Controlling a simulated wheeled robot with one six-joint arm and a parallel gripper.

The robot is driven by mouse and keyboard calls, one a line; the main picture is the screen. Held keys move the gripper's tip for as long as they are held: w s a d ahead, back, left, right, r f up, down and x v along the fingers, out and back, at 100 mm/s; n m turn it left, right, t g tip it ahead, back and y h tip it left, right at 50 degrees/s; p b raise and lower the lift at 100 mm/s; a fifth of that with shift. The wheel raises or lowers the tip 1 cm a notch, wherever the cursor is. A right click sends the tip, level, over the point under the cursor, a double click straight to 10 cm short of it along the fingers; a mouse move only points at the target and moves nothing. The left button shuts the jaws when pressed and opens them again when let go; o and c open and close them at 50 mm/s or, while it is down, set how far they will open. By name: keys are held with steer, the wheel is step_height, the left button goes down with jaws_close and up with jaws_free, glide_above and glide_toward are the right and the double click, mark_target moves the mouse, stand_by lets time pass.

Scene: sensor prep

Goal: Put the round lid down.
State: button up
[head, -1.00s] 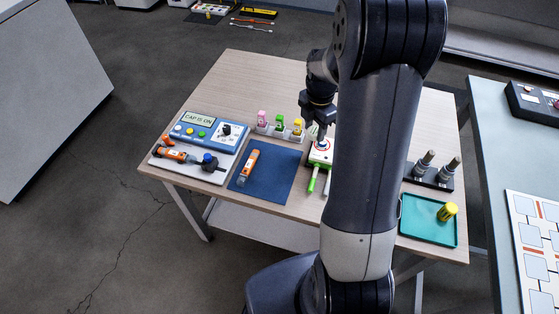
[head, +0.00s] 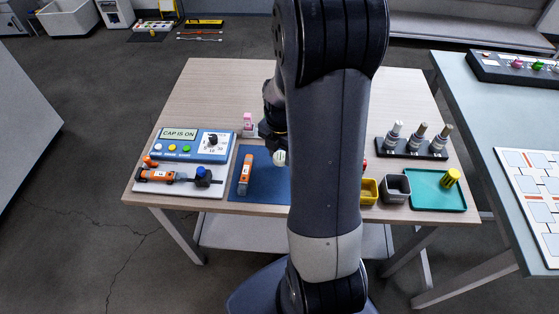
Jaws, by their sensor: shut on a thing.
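A small whitish round thing (head: 280,157), which looks like the round lid, is at the tip of my gripper (head: 276,146). My gripper is shut on it, over the right part of the blue mat (head: 268,184). My arm hides the lid's right side and part of the mat. I cannot tell from this view whether the lid touches the mat or hangs above it.
An orange tool (head: 245,174) lies on the mat, left of the lid. A blue panel reading "CAP IS ON" (head: 190,143) stands further left. A pink piece (head: 248,120) is behind. Yellow (head: 369,191) and grey (head: 396,189) bins and a teal tray (head: 428,201) are right.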

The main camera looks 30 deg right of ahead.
mark_target(280, 156)
steer(key=shift+f, duration=1.6)
steer(key=shift+f, duration=0.15)
steer(key=o, duration=0.8)
steer(key=shift+c, duration=0.2)
step_height(280, 156, up, 12)
steer(key=shift+r+p, duration=0.2)
steer(key=shift+p, duration=0.35)
